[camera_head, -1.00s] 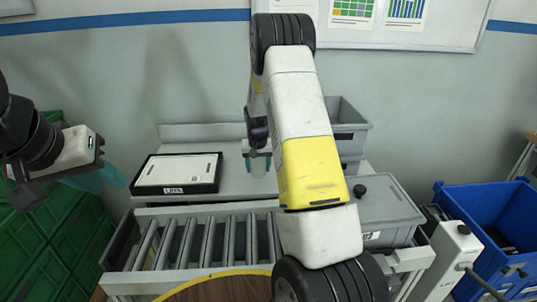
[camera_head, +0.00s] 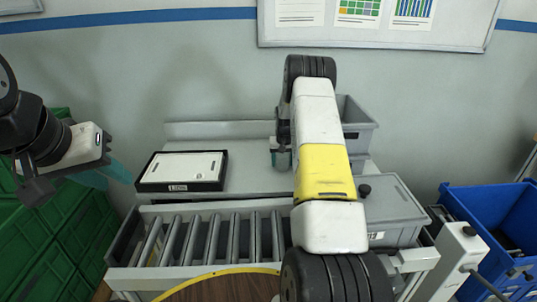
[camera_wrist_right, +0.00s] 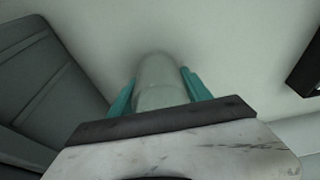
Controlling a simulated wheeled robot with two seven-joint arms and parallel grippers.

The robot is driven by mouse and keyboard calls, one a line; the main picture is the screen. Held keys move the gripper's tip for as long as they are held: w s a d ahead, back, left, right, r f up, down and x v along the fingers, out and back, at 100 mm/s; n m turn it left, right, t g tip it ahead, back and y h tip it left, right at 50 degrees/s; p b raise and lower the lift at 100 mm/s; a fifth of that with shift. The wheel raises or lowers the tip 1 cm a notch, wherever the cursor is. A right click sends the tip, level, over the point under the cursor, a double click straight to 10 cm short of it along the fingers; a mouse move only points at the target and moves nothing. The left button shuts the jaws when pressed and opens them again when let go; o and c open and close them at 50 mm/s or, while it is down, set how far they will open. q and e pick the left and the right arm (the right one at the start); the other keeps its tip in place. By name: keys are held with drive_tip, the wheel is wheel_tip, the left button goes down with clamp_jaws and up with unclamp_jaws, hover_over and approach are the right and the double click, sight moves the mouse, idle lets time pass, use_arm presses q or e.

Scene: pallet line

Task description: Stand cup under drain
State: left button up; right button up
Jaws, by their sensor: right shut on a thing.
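In the right wrist view a pale, greyish cup (camera_wrist_right: 158,82) sits between the two teal fingers of my right gripper (camera_wrist_right: 160,88), which is shut on it. In the head view my right gripper (camera_head: 281,157) is over the grey worktop (camera_head: 245,178), beside my forearm; the cup can barely be told there. My left gripper (camera_head: 108,175), with teal fingers, hangs at the far left, away from the worktop; its opening is unclear. I cannot make out a drain for certain. A grey lidded box (camera_head: 398,207) with a black knob (camera_head: 365,190) stands right of my right arm.
A black-rimmed tray with a white panel (camera_head: 183,166) lies left on the worktop. A roller conveyor (camera_head: 200,240) runs in front. A grey bin (camera_head: 357,118) stands behind my right arm. Green crates (camera_head: 75,235) are at left, a blue bin (camera_head: 470,210) at right.

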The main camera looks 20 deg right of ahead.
drive_tip(key=o, duration=1.3)
drive_tip(key=shift+o, duration=0.2)
drive_tip(key=shift+r, duration=0.1)
